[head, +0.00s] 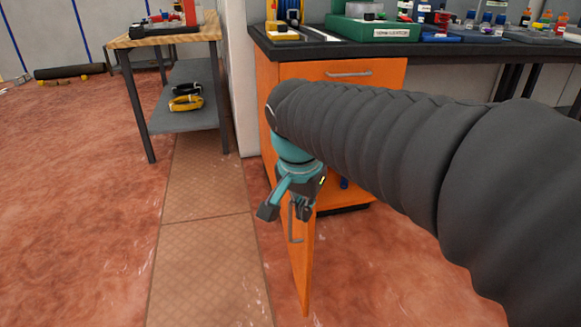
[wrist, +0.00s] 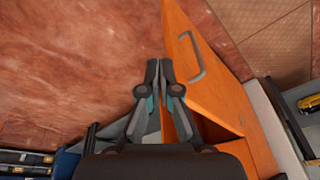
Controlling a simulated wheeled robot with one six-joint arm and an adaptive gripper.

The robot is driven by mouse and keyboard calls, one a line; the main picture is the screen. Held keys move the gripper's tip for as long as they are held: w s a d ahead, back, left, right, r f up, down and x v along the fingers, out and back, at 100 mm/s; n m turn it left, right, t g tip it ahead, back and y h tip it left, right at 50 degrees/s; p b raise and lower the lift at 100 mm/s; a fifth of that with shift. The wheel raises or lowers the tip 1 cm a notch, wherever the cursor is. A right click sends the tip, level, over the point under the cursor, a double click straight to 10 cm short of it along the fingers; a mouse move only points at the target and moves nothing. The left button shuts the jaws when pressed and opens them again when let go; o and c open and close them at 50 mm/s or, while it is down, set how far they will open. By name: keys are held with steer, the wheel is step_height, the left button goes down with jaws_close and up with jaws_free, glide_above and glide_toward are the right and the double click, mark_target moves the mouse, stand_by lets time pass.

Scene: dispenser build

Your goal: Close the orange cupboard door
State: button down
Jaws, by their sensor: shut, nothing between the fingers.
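The orange cupboard door (head: 304,262) stands swung open, nearly edge-on in the head view, below an orange drawer front. Its grey bar handle (head: 291,222) is on the left face. The door (wrist: 208,85) and its handle (wrist: 190,62) also show in the wrist view. My gripper (head: 304,212) is shut and empty and hides the door's upper part in the head view. In the wrist view my gripper (wrist: 159,70) has its fingertips together just left of the door, on the side away from the handle. Whether they touch the door is unclear.
The dark worktop (head: 420,50) above the cupboard carries a green case (head: 375,28) and several small bottles. Floor in front of the door is clear.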

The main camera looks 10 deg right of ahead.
steer(key=w+a+r+m+g+h+p, duration=0.1)
steer(key=w+a+r+m+p, duration=0.25)
steer(key=w, duration=0.25)
steer(key=w+a+r+m+g+h+p, duration=0.1)
steer(key=w+a+r+m+h+p, duration=0.1)
steer(key=w+m, duration=0.35)
steer(key=w+d+f+m, duration=0.1)
steer(key=d+f, duration=0.6)
steer(key=f, duration=0.2)
steer(key=shift+w+d+f+g, duration=0.2)
steer(key=shift+d+f+g, duration=0.1)
steer(key=shift+f+g, duration=0.1)
